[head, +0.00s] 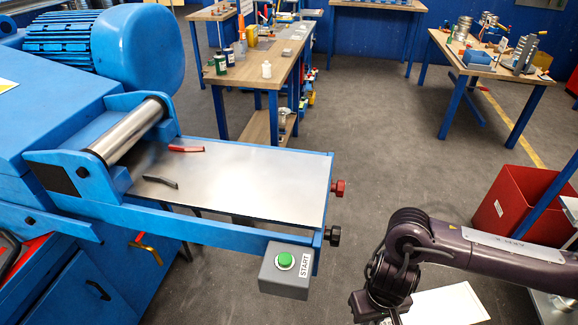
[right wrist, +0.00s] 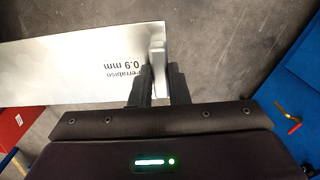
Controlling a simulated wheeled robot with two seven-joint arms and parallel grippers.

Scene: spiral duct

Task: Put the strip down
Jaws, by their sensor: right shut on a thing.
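The strip (right wrist: 80,65) is a flat, shiny metal sheet printed "Ferrabiso 0.9 mm". In the right wrist view my right gripper (right wrist: 160,75) is shut on its end edge, and the rest of it reaches off to the left. In the head view a pale part of the strip (head: 447,306) shows at the bottom, beside my right arm. The strip is held out over the floor there. The right gripper's fingers are hidden below the picture edge in the head view. My left gripper is not in view.
A blue machine with a roller (head: 130,130) and a flat metal bed (head: 250,180) stands at the left. A grey box with a green START button (head: 285,261) hangs at its front. A red bin (head: 508,210) stands at the right. Workbenches (head: 262,90) stand behind. Open floor lies between.

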